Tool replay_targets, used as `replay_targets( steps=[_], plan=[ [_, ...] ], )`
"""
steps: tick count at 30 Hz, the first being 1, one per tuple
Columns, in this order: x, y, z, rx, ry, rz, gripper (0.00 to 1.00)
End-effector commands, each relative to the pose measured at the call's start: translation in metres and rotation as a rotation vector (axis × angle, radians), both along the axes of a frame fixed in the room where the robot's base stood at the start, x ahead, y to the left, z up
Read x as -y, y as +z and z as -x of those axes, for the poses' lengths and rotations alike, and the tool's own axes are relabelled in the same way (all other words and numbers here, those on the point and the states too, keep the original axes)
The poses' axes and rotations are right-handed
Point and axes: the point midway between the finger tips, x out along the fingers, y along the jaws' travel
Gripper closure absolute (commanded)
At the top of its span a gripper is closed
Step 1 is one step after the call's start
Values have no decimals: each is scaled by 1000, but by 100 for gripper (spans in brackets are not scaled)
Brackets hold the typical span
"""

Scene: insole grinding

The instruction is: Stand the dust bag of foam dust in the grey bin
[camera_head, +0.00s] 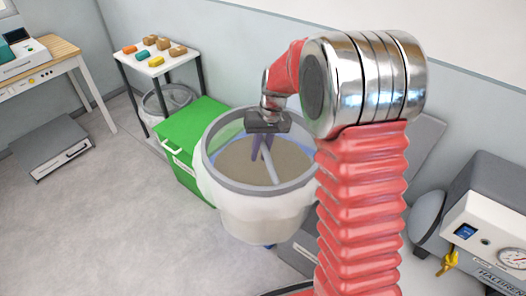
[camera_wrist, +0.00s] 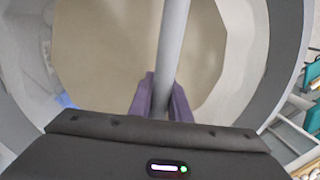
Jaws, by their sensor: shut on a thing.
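The dust bag (camera_head: 258,215) is a large translucent white bag on a grey ring, with a pale bar across its mouth. Tan foam dust (camera_head: 240,165) fills it. The dust also shows in the wrist view (camera_wrist: 105,40). My gripper (camera_head: 264,152) reaches down into the mouth from above. Its purple fingers (camera_wrist: 160,98) are shut on the bar (camera_wrist: 172,40). The bag looks upright; I cannot tell whether its bottom is clear of what lies beneath. A round grey bin (camera_head: 168,101) stands under the white table at the back, partly hidden.
A green lidded box (camera_head: 190,132) stands close to the bag's left. A white table (camera_head: 155,58) with several small blocks is behind it. A grey machine with a gauge (camera_head: 490,225) is at the right. The floor at the front left is clear (camera_head: 110,220).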

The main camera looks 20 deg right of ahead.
Motion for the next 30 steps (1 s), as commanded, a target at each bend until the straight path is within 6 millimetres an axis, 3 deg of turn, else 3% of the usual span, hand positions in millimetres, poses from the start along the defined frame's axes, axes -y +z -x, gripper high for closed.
replay_targets(
  steps=[5,11,21,30],
  plan=[
    [8,1,-4,4,-18,0,100],
    [41,-1,-12,3,-96,1,100],
    [135,-8,-24,1,-312,1,100],
    [223,-15,-20,0,-505,1,100]
  ],
)
